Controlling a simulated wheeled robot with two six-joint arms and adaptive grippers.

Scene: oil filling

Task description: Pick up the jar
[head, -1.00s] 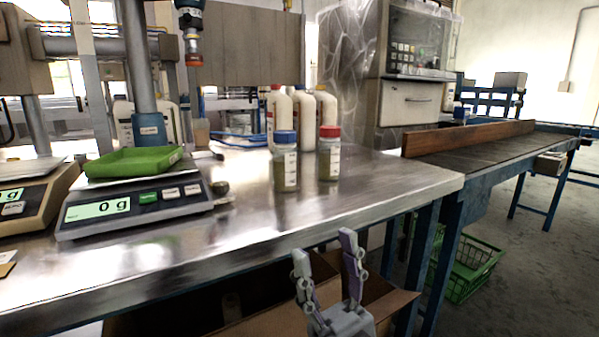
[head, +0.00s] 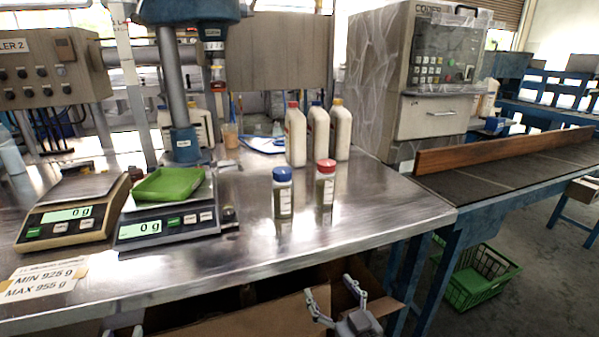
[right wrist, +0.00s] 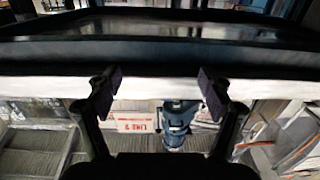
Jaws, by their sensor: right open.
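Two small jars stand upright on the steel table: a blue-lidded jar (head: 283,197) and, just right of it, a red-lidded jar (head: 325,190). Both have pale labels and are untouched. My right gripper (head: 328,285) is open and empty, in front of the table's front edge and below its top, apart from both jars. In the right wrist view its two fingers (right wrist: 160,82) are spread with nothing between them, and no jar shows. Only a sliver at the bottom left edge of the head view may be my left gripper (head: 122,331); its jaws are hidden.
Several white bottles (head: 318,133) stand behind the jars. Two scales (head: 75,213) are at left, the right one bearing a green tray (head: 168,184). A cardboard box (head: 240,325) lies below the table edge. The table's front right (head: 390,208) is clear.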

